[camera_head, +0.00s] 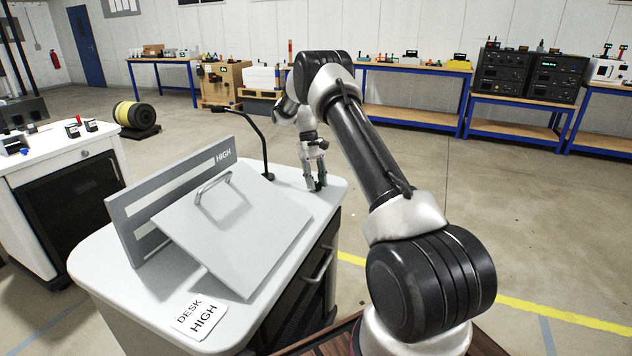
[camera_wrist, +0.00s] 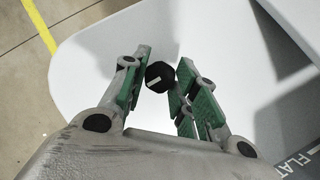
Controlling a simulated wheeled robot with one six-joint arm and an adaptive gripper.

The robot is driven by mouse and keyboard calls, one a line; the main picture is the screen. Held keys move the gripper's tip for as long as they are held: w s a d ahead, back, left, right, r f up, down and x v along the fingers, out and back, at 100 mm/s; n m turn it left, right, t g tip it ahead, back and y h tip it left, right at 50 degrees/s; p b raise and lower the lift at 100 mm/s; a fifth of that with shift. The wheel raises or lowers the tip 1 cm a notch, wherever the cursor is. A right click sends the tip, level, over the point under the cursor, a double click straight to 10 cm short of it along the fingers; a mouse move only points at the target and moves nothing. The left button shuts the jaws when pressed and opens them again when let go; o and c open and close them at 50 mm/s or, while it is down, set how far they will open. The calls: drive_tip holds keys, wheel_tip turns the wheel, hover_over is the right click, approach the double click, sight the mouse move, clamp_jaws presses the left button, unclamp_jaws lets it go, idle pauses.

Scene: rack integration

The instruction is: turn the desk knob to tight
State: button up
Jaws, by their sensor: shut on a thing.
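The desk knob (camera_wrist: 158,78) is a small black knob with a white line on its top, standing on the white desk top (camera_wrist: 105,55). In the wrist view it sits between the green-padded fingers of my gripper (camera_wrist: 162,72), which are shut on it. In the head view my gripper (camera_head: 315,184) points down at the far right corner of the desk (camera_head: 130,305). The white line runs slightly tilted across the knob. No tight or loose marking can be read.
A tilted grey panel (camera_head: 240,235) with a handle (camera_head: 213,190) and an upright board marked HIGH (camera_head: 222,156) stand on the desk. A thin black gooseneck (camera_head: 262,140) rises just left of my gripper. A label (camera_head: 198,316) reads DESK HIGH. Open floor lies to the right.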

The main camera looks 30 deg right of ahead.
drive_tip(key=shift+m, duration=0.3)
drive_tip(key=o, duration=1)
drive_tip(key=v, duration=1.2)
drive_tip(key=shift+d, duration=0.1)
